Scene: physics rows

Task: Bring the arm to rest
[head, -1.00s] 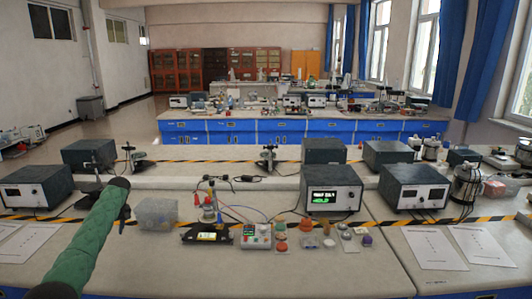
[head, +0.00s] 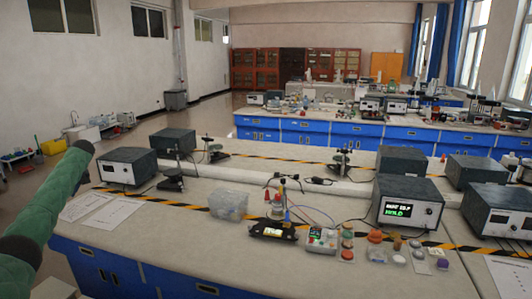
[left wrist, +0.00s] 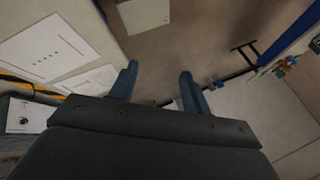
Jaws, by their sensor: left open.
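My left arm, in a green sleeve, comes in at the left edge of the head view; its gripper cannot be made out there. In the left wrist view my left gripper (left wrist: 158,85) is open, with two blue-grey fingers apart and nothing between them. Beyond the fingers lies the brown floor (left wrist: 205,40). My right gripper is in neither view.
A grey power supply (head: 127,166) stands near the bench's left end. Open floor (head: 60,185) lies to the left.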

